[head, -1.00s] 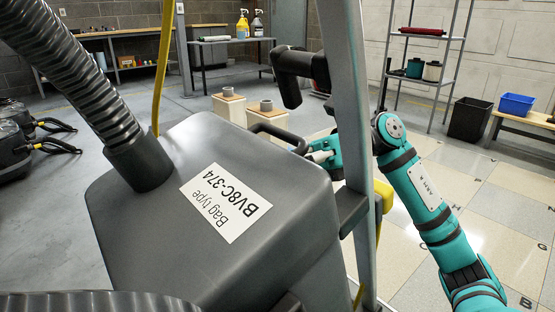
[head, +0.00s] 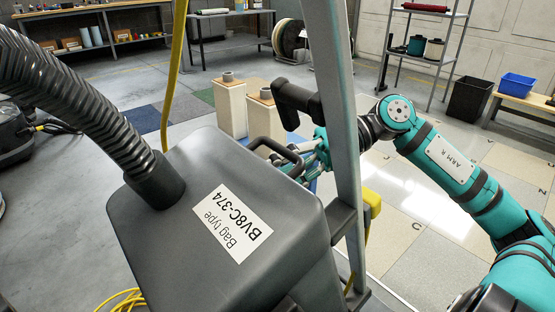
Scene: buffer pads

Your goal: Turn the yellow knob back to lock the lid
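The grey vacuum lid (head: 165,225), labelled "Bag type BV8C-374", fills the lower middle of the head view and looks down on the machine body. A black loop handle (head: 292,160) stands at its far right edge. A yellow part (head: 371,203) shows behind the grey upright; I cannot tell whether it is the knob. My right gripper (head: 312,155) is beside the handle, at the lid's far right side. Its fingertips are partly hidden, so I cannot see whether they touch anything. My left gripper is out of view.
A ribbed hose (head: 95,105) enters the lid at left. A grey upright (head: 340,120) with a black grip (head: 297,98) stands between the lid and my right arm. A yellow cable (head: 172,75) hangs behind. Two pale pedestals (head: 230,108) stand beyond; tiled floor is clear at right.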

